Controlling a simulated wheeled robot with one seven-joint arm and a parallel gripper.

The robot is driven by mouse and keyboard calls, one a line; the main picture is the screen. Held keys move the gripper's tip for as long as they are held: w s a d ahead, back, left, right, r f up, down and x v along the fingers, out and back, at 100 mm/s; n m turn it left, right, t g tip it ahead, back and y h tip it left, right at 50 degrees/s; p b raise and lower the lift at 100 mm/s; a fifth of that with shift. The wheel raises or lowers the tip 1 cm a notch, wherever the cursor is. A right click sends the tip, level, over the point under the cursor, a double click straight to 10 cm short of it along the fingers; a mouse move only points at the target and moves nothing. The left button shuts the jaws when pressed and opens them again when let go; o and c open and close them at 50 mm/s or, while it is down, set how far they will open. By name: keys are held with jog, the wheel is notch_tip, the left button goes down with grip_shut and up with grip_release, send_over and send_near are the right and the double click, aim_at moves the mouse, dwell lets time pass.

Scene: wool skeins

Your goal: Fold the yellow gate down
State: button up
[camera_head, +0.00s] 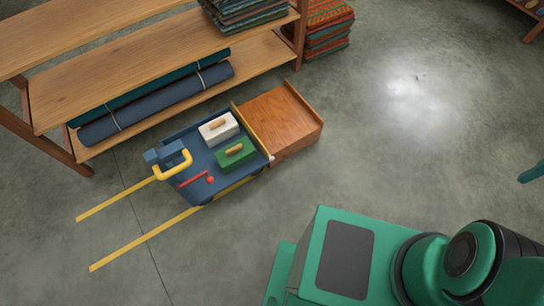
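A narrow yellow bar, which looks like the yellow gate (251,130), runs across the right end of a small blue cart (203,165). It lies between the cart bed and a brown wooden block or platform (285,118). The gate looks raised, but its exact tilt is hard to tell from above. A red lever (196,181) with a round knob sits at the cart's near side. A yellow looped handle (174,168) stands at the left end. My gripper is not in view; only green and black parts of my own body show at the lower right.
The cart carries a white box (218,127) and a green box (236,153). Two yellow floor lines (120,254) run left from it. A wooden shelf (140,65) with rolled cloth (160,105) stands behind. Folded textiles (327,28) are stacked beyond. Open floor lies right of the platform.

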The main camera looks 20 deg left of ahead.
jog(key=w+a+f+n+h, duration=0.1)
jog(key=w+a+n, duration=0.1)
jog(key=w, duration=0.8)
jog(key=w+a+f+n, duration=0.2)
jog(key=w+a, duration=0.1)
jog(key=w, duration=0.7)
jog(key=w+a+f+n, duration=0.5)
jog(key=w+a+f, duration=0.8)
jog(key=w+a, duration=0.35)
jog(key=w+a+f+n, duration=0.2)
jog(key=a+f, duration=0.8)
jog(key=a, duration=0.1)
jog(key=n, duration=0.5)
send_over(272, 158)
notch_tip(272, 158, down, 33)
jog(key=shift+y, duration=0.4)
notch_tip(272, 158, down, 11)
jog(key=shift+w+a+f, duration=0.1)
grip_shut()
